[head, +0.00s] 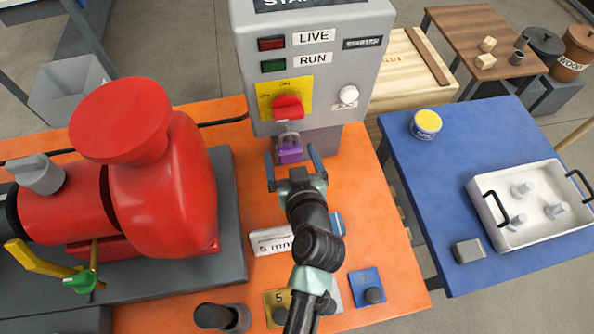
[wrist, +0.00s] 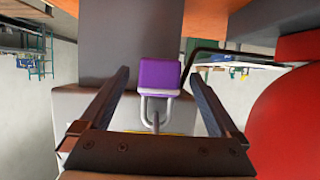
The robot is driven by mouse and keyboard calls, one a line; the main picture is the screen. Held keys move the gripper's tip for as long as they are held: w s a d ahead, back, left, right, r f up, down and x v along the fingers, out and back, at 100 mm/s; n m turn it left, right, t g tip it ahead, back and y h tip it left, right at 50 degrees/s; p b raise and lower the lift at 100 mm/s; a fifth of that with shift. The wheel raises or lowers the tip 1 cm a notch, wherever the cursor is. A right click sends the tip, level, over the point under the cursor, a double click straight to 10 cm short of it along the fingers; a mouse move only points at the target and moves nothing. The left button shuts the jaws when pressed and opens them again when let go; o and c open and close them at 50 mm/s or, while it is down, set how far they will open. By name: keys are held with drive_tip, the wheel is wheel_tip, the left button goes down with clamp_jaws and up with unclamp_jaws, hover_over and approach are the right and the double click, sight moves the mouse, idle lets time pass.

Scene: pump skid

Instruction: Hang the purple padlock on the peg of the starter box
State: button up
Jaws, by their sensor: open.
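The purple padlock (head: 290,154) is at the lower front of the grey starter box (head: 318,101), below the red switch on its yellow plate. Its body hangs down with the metal shackle above. In the wrist view, which looks upside down, the padlock (wrist: 160,75) has its shackle looped around a thin grey peg (wrist: 156,122). My gripper (head: 290,151) is open in front of the box. In the wrist view its two fingers (wrist: 158,74) stand either side of the padlock, with gaps on both sides and nothing held.
A large red pump (head: 165,185) stands close on the left of the orange skid (head: 350,205). A white label block (head: 271,241) and small stands lie nearer. At right, a blue table (head: 420,165) carries a yellow-lidded tin (head: 426,124) and a white tray (head: 548,232).

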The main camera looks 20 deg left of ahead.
drive_tip(key=b+v, duration=0.2)
drive_tip(key=v, duration=1)
drive_tip(key=shift+d, duration=0.15)
drive_tip(key=shift+r, duration=0.1)
drive_tip(key=w+d+r+m+t+h, duration=0.15)
drive_tip(key=w+r+t, duration=0.3)
drive_tip(key=r, duration=0.85)
drive_tip(key=w+d+r+m+t+h, duration=0.1)
drive_tip(key=w+d+r+t, duration=0.4)
drive_tip(key=r, duration=0.9)
drive_tip(key=s+d+r+m+t+h, duration=0.1)
drive_tip(key=s+r+m+t+h, duration=0.1)
drive_tip(key=r, duration=1)
drive_tip(key=s+d+r+m+t+h, duration=0.1)
drive_tip(key=s+r+m+t+h, duration=0.1)
drive_tip(key=r, duration=1.1)
drive_tip(key=s+t+h, duration=0.1)
drive_tip(key=s+t, duration=0.1)
drive_tip(key=s, duration=0.1)
drive_tip(key=shift+t, duration=0.35)
drive_tip(key=shift+f, duration=0.1)
